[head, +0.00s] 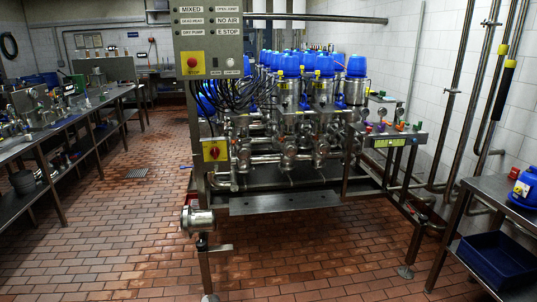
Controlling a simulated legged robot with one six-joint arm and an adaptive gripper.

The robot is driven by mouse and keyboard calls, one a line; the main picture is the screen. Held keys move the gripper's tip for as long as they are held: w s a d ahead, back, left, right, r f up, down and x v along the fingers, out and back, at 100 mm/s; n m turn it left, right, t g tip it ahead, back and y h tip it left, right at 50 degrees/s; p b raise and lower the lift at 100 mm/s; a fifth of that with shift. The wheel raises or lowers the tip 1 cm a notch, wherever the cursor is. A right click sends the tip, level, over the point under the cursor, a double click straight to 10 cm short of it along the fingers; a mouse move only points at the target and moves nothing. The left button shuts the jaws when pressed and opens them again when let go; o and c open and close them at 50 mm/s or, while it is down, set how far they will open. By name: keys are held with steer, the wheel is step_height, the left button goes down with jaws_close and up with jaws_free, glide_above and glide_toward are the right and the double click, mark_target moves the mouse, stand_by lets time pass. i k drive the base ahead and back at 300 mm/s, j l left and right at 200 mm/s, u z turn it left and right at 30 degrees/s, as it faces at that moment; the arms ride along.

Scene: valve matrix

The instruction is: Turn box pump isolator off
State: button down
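A yellow switch box with a red rotary knob (214,151) is fixed low on the left upright of the steel valve frame (197,130). It looks like an isolator, but it is too small for me to read a label or tell its knob position. A second red knob on a yellow plate (192,63) sits higher up, on the grey control panel (208,40). My gripper is not in view.
Behind the panel stand several blue-capped valves (324,65) with black cables. A steel pump (197,219) juts out at the frame's front left foot. Workbenches line the left (75,115); a table with a blue crate (497,262) stands right. The tiled floor (110,220) is clear in front.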

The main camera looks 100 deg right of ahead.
mark_target(215, 152)
steer(key=z, duration=3.15)
steer(key=j+z, duration=0.15)
steer(key=j, duration=0.45)
steer(key=k+j+z, duration=0.2)
steer(key=j, duration=0.95)
steer(key=i+j, duration=0.1)
steer(key=i, duration=1.15)
steer(key=i+j+z, duration=0.1)
steer(key=i, duration=0.55)
